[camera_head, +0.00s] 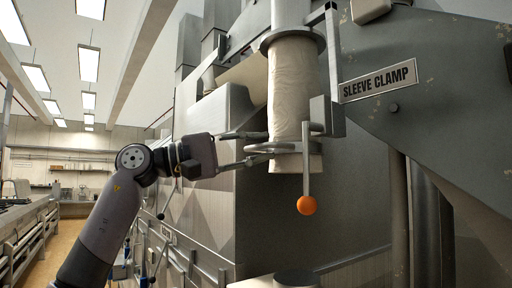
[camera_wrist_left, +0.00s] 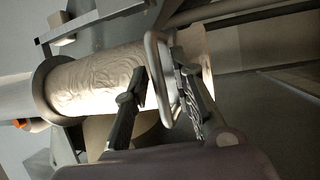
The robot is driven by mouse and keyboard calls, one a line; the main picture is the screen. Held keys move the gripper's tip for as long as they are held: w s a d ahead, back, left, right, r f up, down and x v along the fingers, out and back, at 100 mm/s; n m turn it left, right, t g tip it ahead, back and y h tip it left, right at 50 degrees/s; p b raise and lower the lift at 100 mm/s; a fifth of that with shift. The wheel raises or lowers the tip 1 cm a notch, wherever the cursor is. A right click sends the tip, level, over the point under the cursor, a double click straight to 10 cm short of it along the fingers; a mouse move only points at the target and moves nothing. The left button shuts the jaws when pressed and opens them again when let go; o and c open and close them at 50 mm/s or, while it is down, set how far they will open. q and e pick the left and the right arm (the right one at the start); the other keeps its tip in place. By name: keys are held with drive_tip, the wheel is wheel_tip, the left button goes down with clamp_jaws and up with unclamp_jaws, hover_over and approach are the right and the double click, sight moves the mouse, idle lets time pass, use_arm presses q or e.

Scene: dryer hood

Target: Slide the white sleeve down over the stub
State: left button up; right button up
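The white sleeve (camera_head: 294,90) hangs upright below a dark round flange, and its lower hem is loose. It also shows in the left wrist view (camera_wrist_left: 95,80), lying sideways there. A metal ring (camera_head: 272,148) goes around the sleeve's lower part. The stub (camera_head: 297,279) shows as a grey round top at the bottom edge, below the hem and apart from it. My left gripper (camera_head: 265,147) is at the left of the ring, fingers apart, one above and one below it. In the left wrist view the gripper (camera_wrist_left: 167,80) straddles the ring (camera_wrist_left: 160,80). My right gripper is out of view.
A lever with an orange ball (camera_head: 307,205) hangs in front of the sleeve. A bracket and the "SLEEVE CLAMP" plate (camera_head: 378,81) are at the right. The large metal housing (camera_head: 225,120) stands close behind. An open aisle runs at the far left.

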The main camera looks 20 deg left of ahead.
use_arm(q)
clamp_jaws()
idle(0.6)
